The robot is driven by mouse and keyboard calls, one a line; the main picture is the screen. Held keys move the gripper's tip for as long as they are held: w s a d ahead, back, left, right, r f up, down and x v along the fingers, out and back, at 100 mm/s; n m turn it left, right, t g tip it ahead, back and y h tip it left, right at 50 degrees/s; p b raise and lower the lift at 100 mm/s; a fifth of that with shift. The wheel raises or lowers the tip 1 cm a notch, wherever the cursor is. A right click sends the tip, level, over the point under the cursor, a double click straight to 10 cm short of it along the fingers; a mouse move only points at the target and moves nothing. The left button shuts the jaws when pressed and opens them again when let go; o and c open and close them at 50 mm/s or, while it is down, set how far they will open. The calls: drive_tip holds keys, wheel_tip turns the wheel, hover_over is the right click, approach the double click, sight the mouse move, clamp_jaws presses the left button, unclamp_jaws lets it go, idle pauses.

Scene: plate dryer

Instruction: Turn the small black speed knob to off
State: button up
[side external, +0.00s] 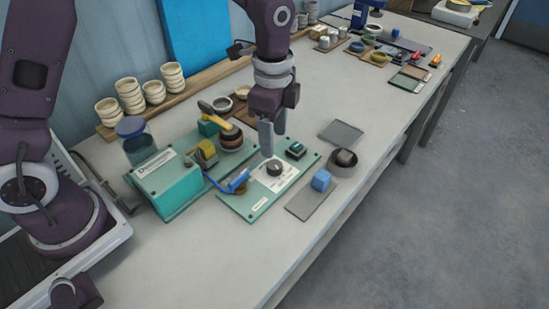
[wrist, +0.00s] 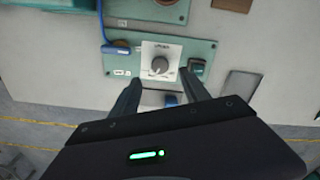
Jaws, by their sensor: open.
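The small black speed knob (side external: 274,167) sits on a white dial plate on the green control panel (side external: 236,205). In the wrist view the knob (wrist: 160,65) is at the upper middle, on its white plate with dark markings too small to read. My gripper (side external: 272,144) points down above the panel, close over the knob. In the wrist view my gripper (wrist: 157,92) has its two fingers apart, with nothing between them touching the knob. The knob's exact pointer direction cannot be read.
A black rocker switch (side external: 296,151) is right of the knob. A blue-handled lever (side external: 238,181) is on its left. The teal dryer box (side external: 168,183) stands left. Bare table lies in front.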

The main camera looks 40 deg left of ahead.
sight(275, 164)
wheel_tip(275, 164, down, 8)
drive_tip(key=shift+w+r, duration=0.1)
drive_tip(key=shift+r, duration=0.1)
clamp_jaws()
